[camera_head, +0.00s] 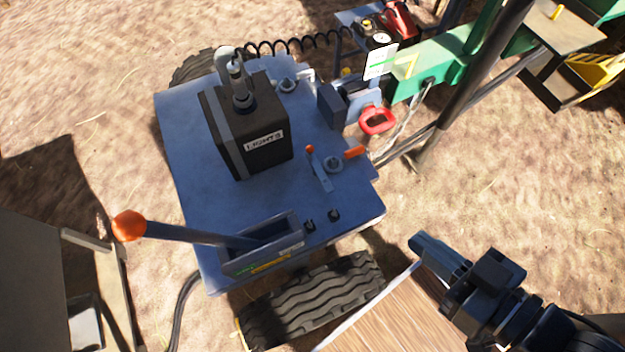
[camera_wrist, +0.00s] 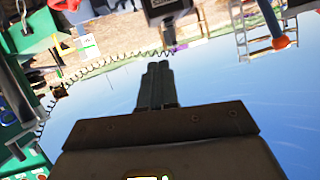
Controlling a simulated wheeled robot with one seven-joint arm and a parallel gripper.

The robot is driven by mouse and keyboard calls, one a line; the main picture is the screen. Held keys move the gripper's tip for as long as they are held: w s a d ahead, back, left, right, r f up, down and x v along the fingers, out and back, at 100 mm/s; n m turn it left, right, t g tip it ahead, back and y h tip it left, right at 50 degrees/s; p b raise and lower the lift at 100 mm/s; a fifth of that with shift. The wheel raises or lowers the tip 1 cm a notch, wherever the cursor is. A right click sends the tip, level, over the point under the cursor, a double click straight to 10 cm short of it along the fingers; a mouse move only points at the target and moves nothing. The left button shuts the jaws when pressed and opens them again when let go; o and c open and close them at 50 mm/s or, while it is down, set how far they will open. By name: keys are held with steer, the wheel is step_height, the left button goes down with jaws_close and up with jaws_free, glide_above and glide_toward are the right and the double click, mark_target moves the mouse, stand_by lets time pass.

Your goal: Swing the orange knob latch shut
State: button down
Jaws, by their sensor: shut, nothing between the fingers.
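A small grey latch bar (camera_head: 321,174) with an orange knob (camera_head: 310,149) at its far end sits on the grey-blue deck of the machine in the head view. A round fitting (camera_head: 334,164) and an orange tab (camera_head: 355,152) are just to its right. Whether the latch is engaged cannot be told. My gripper (camera_head: 420,245) is at the lower right in the head view, off the deck's right edge and apart from the latch. In the wrist view my gripper (camera_wrist: 157,68) has its fingers together and empty. The latch cannot be made out there.
A black box (camera_head: 245,130) stands on the deck. A long lever with a large orange knob (camera_head: 128,226) sticks out left. A red handle (camera_head: 377,121) and a green beam (camera_head: 435,70) lie beyond the latch. A tyre (camera_head: 315,300) is below the deck's front edge.

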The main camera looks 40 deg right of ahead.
mark_target(319, 168)
steer(key=w+a+f+m+g, duration=0.1)
steer(key=w+f+m+g, duration=0.3)
steer(key=w+f, duration=0.55)
steer(key=w+a+f+m+g, duration=0.1)
steer(key=w+f+m+g, duration=0.35)
steer(key=f, duration=0.95)
steer(key=w+a+r+m+g+h, duration=0.2)
steer(key=w+m, duration=0.3)
steer(key=w, duration=0.2)
steer(key=w+a+r+m+g+h, duration=0.2)
steer(key=w+m, duration=0.3)
steer(key=w, duration=0.3)
steer(key=shift+w+a+r+g+h+p, duration=0.25)
steer(key=shift+r+g+p, duration=0.25)
steer(key=shift+g, duration=0.35)
steer(key=shift+f, duration=0.1)
steer(key=x, duration=1)
steer(key=shift+s+b, duration=0.1)
steer(key=shift+b, duration=0.3)
steer(key=shift+s+d+p, duration=0.2)
steer(key=shift+d+p, duration=0.1)
steer(key=shift+d, duration=0.7)
steer(key=shift+s+d+p, duration=0.15)
steer(key=shift+d+p, duration=0.1)
steer(key=shift+d, duration=0.7)
